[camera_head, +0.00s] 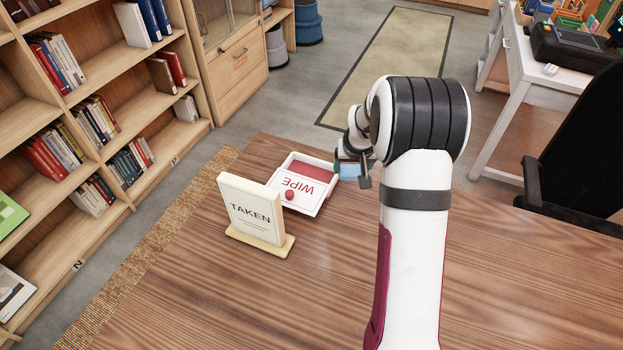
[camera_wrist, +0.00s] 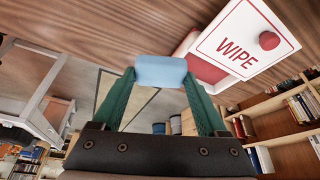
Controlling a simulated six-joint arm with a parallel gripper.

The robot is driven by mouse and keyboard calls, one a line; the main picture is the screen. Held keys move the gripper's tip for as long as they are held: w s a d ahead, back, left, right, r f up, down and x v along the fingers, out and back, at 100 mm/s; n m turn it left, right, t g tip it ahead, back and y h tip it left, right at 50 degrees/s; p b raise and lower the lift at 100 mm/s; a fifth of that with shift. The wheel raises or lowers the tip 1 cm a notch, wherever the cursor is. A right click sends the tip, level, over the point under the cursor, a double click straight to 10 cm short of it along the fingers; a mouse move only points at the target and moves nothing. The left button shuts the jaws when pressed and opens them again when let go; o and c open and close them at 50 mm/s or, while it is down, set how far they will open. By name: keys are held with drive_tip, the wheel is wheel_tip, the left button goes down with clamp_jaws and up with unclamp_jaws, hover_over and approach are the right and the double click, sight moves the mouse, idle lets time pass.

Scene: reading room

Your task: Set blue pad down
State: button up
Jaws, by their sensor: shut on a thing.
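The light blue pad (camera_head: 348,171) is held between the fingers of my gripper (camera_head: 353,170), which is shut on it. In the wrist view the pad (camera_wrist: 161,71) spans the two green fingers of my gripper (camera_wrist: 160,76). The head view shows the pad just right of a white tray (camera_head: 327,205) labelled WIPE, near the far edge of the wooden table (camera_head: 240,300). Whether the pad touches the table is hard to tell. My arm hides part of the area around it.
A TAKEN sign (camera_head: 251,208) stands upright at the tray's near left. The tray holds a red surface (camera_head: 308,168) and a WIPE card (camera_head: 297,188) with a red knob. Bare tabletop lies in front. Bookshelves (camera_head: 110,110) stand left, a white desk (camera_head: 520,70) at upper right.

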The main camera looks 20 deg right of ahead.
drive_tip(key=w+r+m+g+h, duration=0.1)
drive_tip(key=w+m+h, duration=0.15)
drive_tip(key=m, duration=0.25)
hover_over(310, 176)
drive_tip(key=s+a, duration=0.1)
drive_tip(key=shift+y, duration=0.45)
wheel_tip(310, 176, down, 6)
drive_tip(key=shift+f, duration=2.05)
drive_tip(key=o, duration=1.2)
drive_tip(key=shift+f, duration=0.1)
